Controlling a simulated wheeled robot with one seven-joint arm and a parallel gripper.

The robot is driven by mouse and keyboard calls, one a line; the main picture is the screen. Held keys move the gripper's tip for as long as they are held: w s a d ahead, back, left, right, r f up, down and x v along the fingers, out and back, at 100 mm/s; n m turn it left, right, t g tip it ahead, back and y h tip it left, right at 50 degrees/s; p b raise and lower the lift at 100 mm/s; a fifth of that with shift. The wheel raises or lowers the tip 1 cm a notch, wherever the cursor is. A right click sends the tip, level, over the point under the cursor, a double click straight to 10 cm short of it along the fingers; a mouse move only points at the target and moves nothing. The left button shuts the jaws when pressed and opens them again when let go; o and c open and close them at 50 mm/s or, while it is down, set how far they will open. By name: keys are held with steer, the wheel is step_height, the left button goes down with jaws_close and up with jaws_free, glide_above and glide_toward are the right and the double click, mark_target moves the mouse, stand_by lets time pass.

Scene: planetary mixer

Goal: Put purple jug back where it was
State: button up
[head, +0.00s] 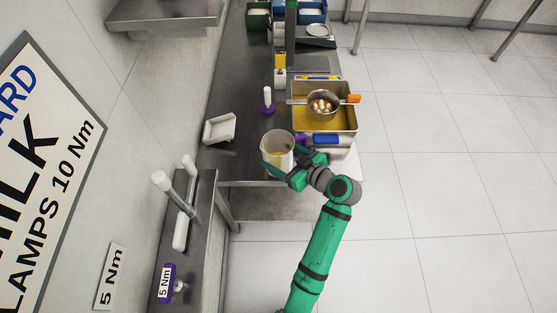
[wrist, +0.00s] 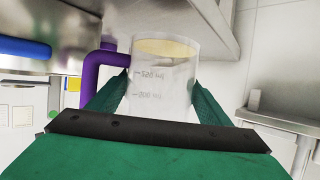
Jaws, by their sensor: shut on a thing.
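The purple jug (head: 277,152) is a clear measuring jug with a purple handle, at the near end of the steel bench. Something pale yellow shows inside it. My gripper (head: 292,166) reaches it from the lower right and is shut on its body. In the wrist view the jug (wrist: 162,85) sits between the two green fingers, with volume marks facing me. Its purple handle (wrist: 92,72) is to the left, outside the fingers. I cannot tell whether the jug's base touches the bench.
A steel tray (head: 340,122) with yellow liquid and a pan of pale round things (head: 322,104) stands behind on the right. A white scoop-like dish (head: 219,128) is left, and a purple-based white tool (head: 268,101) stands behind. Bare bench (head: 243,122) lies between them.

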steer(key=f, duration=0.3)
steer(key=shift+w+f, duration=0.1)
steer(key=shift+w, duration=0.1)
steer(key=shift+a+f, duration=0.1)
steer(key=shift+f, duration=0.2)
steer(key=shift+a, duration=0.15)
steer(key=o, duration=1.8)
steer(key=shift+r, duration=0.1)
steer(key=v, duration=1.2)
